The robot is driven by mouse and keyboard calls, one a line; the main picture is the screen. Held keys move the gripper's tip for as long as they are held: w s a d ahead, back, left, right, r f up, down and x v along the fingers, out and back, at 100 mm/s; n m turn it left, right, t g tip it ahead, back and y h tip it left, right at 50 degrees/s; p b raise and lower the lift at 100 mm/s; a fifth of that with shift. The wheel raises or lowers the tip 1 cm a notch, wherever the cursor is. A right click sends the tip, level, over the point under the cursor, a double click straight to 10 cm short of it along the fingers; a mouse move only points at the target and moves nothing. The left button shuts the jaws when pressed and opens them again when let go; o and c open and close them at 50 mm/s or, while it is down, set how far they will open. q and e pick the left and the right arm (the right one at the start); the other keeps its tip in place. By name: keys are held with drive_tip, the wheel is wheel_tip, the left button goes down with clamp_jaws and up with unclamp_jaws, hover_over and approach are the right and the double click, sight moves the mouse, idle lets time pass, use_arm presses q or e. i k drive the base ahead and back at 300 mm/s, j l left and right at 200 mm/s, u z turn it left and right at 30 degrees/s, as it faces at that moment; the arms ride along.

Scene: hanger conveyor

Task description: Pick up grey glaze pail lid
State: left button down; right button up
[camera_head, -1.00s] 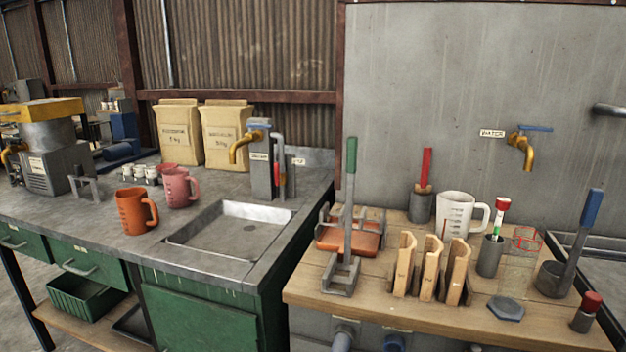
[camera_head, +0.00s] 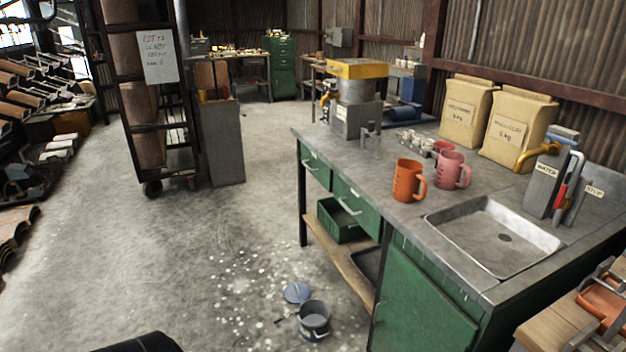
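A round blue-grey lid (camera_head: 296,293) lies on the concrete floor, with a small knob or handle on top. A small grey pail (camera_head: 314,322) stands just in front of it and to the right, with a dark interior. The lid is off the pail. A thin dark stick-like thing (camera_head: 287,319) lies beside the pail. Neither of my grippers is in view. A dark rounded shape at the bottom left edge is too cut off to identify.
White spatters (camera_head: 240,285) mark the floor around the pail. A steel-topped bench (camera_head: 375,188) with green drawers, a low wooden shelf (camera_head: 340,262) and a sink stands to the right. A rack on wheels (camera_head: 152,188) stands at the back left. The floor left of the bench is open.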

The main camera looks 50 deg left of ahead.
sight(296, 292)
drive_tip(key=u, duration=1.7)
drive_tip(key=i+j, duration=0.1)
drive_tip(key=i+j+u, duration=0.4)
drive_tip(key=i, duration=0.45)
drive_tip(key=i+u, duration=0.35)
drive_tip(key=i, duration=0.45)
drive_tip(key=i+z, duration=0.4)
drive_tip(key=i+j+z, duration=0.6)
drive_tip(key=i+z, duration=0.15)
drive_tip(key=i, duration=0.15)
